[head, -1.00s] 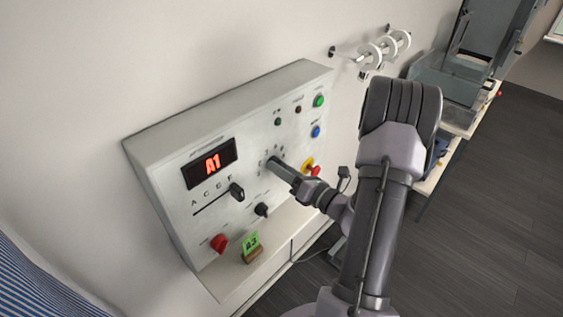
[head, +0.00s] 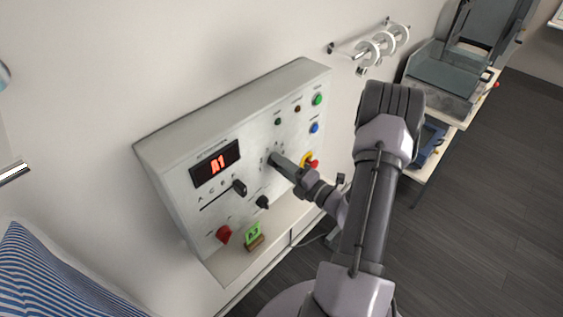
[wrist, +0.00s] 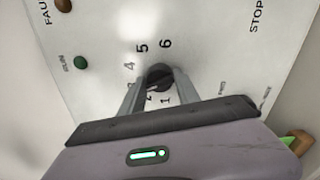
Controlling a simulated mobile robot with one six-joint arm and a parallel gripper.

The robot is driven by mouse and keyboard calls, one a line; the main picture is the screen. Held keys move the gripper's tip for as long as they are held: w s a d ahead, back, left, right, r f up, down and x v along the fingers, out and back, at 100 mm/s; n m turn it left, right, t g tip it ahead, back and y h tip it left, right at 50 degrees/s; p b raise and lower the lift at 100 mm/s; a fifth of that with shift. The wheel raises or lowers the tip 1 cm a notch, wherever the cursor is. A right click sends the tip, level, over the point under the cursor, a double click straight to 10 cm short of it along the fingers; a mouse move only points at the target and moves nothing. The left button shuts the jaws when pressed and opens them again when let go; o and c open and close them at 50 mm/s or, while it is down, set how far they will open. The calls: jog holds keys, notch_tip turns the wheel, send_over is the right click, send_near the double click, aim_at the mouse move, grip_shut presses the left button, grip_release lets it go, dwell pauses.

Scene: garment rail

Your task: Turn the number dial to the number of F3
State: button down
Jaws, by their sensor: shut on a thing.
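The number dial (wrist: 160,75) is a dark round knob on the grey panel, ringed by the numbers 1 to 6. My gripper (wrist: 157,82) is shut on it, one finger on each side. In the head view my gripper (head: 275,160) reaches the panel at the dial, which it mostly hides. I cannot tell which number the dial points at. The red display (head: 215,163) reads A1. The letter slider (head: 239,188) has a black handle near the right end of its slot. A green card (head: 253,233) reading A3 stands on the ledge in a wooden holder.
The control panel (head: 180,148) also has a black knob (head: 263,202), a red knob (head: 223,234), a red stop button on yellow (head: 312,164), and green and blue buttons. A rail with white rings (head: 375,48) is on the wall. A table with grey equipment stands at right.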

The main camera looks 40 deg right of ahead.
dwell(0.4)
jog(key=c, duration=0.9)
grip_release()
jog(key=s, duration=0.5)
jog(key=s+d, duration=0.1)
jog(key=s, duration=1.1)
jog(key=shift+s+d+b, duration=0.2)
jog(key=shift+b, duration=0.2)
